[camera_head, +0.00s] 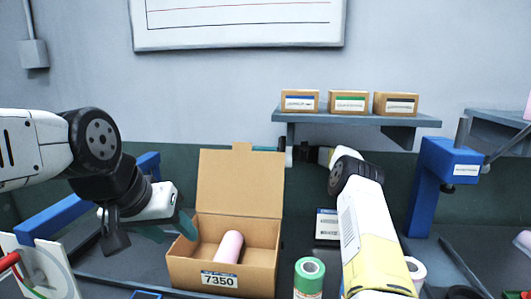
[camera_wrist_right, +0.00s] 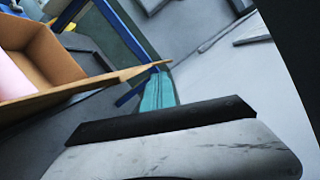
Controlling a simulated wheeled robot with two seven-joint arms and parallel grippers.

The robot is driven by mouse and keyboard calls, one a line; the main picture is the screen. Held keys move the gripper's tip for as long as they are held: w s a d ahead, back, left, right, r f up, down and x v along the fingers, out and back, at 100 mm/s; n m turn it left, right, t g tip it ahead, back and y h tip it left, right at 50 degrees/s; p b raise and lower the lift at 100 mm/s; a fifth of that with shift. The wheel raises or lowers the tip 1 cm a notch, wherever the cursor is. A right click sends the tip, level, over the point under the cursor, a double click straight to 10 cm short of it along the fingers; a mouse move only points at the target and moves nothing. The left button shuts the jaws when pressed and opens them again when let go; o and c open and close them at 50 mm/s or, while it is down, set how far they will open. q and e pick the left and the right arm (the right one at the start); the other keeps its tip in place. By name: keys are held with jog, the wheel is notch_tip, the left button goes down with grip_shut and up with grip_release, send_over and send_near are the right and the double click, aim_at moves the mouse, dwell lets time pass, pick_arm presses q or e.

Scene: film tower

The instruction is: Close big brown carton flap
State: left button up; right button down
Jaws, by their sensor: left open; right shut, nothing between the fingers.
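The big brown carton (camera_head: 182,269) stands open on the bench, labelled 7350, with a pink roll (camera_head: 229,247) inside. Its large flap (camera_head: 240,185) stands upright at the back. In the right wrist view, the carton (camera_wrist_right: 65,62) and the flap's edge (camera_wrist_right: 95,87) show at the left. My right gripper (camera_head: 265,149) is shut and empty, its teal fingers partly hidden behind the flap's top right; they also show in the wrist view (camera_wrist_right: 158,92), close to the flap's corner. I cannot tell whether they touch. My left gripper (camera_head: 168,229) is open at the carton's left side, one finger by its wall.
A shelf (camera_head: 355,118) with small boxes hangs behind. A green roll (camera_head: 309,277) stands right of the carton, and a labelled dark item (camera_head: 327,225) lies beyond it. A blue stand (camera_head: 445,165) is at the right. A white panel (camera_head: 38,268) stands at front left.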

jog(key=shift+a+r, duration=0.15)
jog(key=shift+a, duration=0.95)
